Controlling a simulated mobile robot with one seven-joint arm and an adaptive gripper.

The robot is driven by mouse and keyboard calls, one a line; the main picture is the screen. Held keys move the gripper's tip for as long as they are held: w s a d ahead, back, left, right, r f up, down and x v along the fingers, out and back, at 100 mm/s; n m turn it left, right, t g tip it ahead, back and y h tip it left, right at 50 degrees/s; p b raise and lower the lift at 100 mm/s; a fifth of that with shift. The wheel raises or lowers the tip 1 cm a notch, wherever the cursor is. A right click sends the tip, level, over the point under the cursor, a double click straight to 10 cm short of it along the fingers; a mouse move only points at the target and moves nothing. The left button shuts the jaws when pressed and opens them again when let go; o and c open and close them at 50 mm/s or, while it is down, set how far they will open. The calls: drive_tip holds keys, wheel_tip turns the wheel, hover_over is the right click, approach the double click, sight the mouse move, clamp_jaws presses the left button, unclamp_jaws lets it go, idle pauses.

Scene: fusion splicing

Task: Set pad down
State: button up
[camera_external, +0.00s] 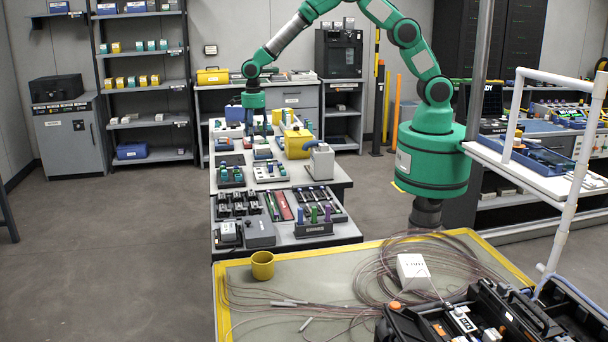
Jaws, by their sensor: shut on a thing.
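My green arm reaches from its base at the right over to the far part of the stepped grey bench (345,232). My gripper (257,133) points down there, among small items on the bench. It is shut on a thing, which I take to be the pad. The pad is too small and too hidden by the fingers to make out its shape, and I cannot tell whether it touches the bench top.
A yellow case (298,143) and a grey device (321,160) stand close to the right of my gripper. Racks of small tools fill the nearer steps. A yellow-edged table (300,270) in front holds a yellow cup (262,265) and coiled fibre. Floor at left is clear.

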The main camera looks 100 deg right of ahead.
drive_tip(key=s+a+n+b, duration=0.15)
drive_tip(key=a+n, duration=0.25)
drive_tip(key=a, duration=1.8)
drive_tip(key=s+a+n+b, duration=0.1)
drive_tip(key=s+a+n, duration=0.3)
drive_tip(key=a, duration=1.2)
drive_tip(key=s+a+n+b, duration=0.1)
drive_tip(key=s+a+n, duration=0.3)
drive_tip(key=s+a, duration=0.8)
drive_tip(key=a, duration=0.5)
drive_tip(key=shift+b, duration=0.35)
drive_tip(key=s+a+n, duration=0.1)
drive_tip(key=s+a, duration=0.3)
drive_tip(key=s, duration=0.1)
drive_tip(key=s+a+n+b, duration=0.1)
drive_tip(key=s+a+n, duration=0.1)
drive_tip(key=s+a, duration=0.2)
drive_tip(key=shift+s+a+f, duration=0.15)
drive_tip(key=shift+s+a, duration=0.25)
drive_tip(key=shift+a, duration=0.05)
drive_tip(key=shift+c, duration=0.2)
wheel_tip(320, 180, down, 11)
drive_tip(key=shift+a, duration=0.1)
drive_tip(key=b, duration=0.3)
hover_over(340, 268)
drive_tip(key=shift+a+f, duration=0.1)
drive_tip(key=shift+f, duration=0.65)
drive_tip(key=shift+f, duration=0.1)
drive_tip(key=shift+f+b, duration=0.4)
drive_tip(key=shift+f, duration=1.25)
